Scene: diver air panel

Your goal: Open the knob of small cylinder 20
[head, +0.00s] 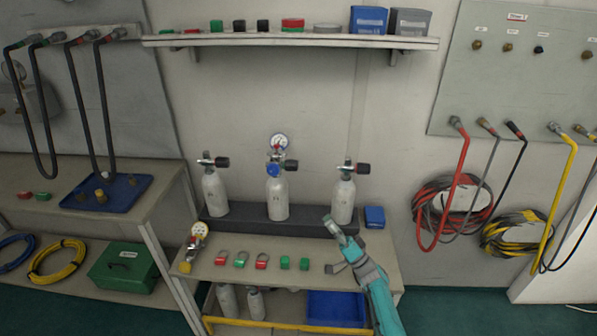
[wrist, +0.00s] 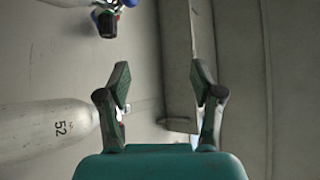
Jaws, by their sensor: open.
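Three small grey cylinders stand upright on the bench: a left one (head: 215,194), a middle one (head: 277,198) with a gauge and blue fitting, and a right one (head: 343,203). Each has a black knob pointing right: left (head: 222,162), middle (head: 291,164), right (head: 363,168). No number is readable in the head view, so I cannot tell which is cylinder 20. In the wrist view a cylinder marked 52 (wrist: 45,130) is at left, and a black knob (wrist: 107,24) at the top. My gripper (head: 340,248) is open and empty, in front of the right cylinder; it also shows in the wrist view (wrist: 160,75).
A blue box (head: 374,217) stands right of the cylinders. Padlocks and green blocks (head: 285,263) lie along the bench front, with a gauge regulator (head: 199,235) at left. A shelf (head: 290,40) hangs above. Hoses hang at the right wall.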

